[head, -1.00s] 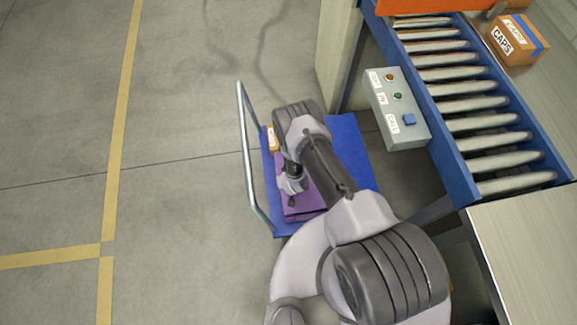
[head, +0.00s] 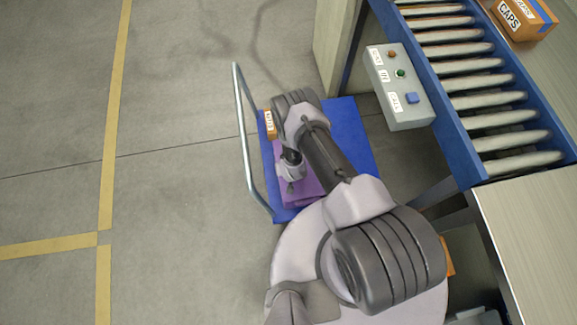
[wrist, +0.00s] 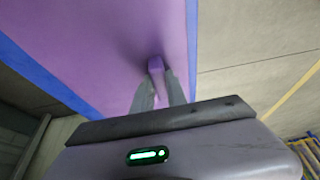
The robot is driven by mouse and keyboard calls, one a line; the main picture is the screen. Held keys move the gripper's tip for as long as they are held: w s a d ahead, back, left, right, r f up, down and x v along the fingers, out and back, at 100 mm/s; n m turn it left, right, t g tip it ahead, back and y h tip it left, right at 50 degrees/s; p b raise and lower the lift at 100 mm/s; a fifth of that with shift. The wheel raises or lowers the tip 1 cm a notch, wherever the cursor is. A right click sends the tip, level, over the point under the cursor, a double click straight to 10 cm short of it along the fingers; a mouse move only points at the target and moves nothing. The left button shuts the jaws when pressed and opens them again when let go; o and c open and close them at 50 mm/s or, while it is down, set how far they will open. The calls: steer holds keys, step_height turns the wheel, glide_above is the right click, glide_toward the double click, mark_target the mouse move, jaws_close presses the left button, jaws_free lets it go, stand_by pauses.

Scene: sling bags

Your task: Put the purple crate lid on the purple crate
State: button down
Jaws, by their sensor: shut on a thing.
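My gripper (wrist: 158,90) is shut on the small purple handle (wrist: 155,64) of the purple crate lid (wrist: 95,45). The lid's flat top fills much of the wrist view. In the head view a purple surface (head: 305,193) shows over the blue cart, partly covered by my arm. I cannot tell there which part is lid and which is crate, nor whether a gap lies between them. My fingertips are hidden by the wrist in the head view.
The blue cart deck (head: 350,130) has a metal push rail (head: 244,130) on its left and a small orange box (head: 270,122) at its far left. A roller conveyor (head: 490,90) with a grey control box (head: 400,88) stands at right. The floor at left is clear.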

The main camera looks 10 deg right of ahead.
steer(key=shift+f+b, duration=0.35)
steer(key=shift+f, duration=0.05)
steer(key=c, duration=1.3)
jaws_free()
steer(key=shift+o, duration=0.2)
steer(key=p+v, duration=0.9)
steer(key=v, duration=0.8)
steer(key=w+r+m, duration=0.1)
steer(key=w+r, duration=0.9)
steer(key=r, duration=0.5)
step_height(320, 180, up, 26)
steer(key=w+m, duration=0.2)
steer(key=s+d+r+t+y, duration=0.1)
steer(key=s+r, duration=0.3)
steer(key=r, duration=0.3)
steer(key=s+d+r, duration=0.1)
steer(key=s+r, duration=0.4)
steer(key=r, duration=0.2)
steer(key=s+r, duration=0.3)
steer(key=s, duration=0.4)
steer(key=s+r+m+y, duration=0.1)
steer(key=s+r, duration=0.3)
steer(key=s, duration=0.4)
steer(key=shift+a+b, duration=0.2)
steer(key=shift+b, duration=0.25)
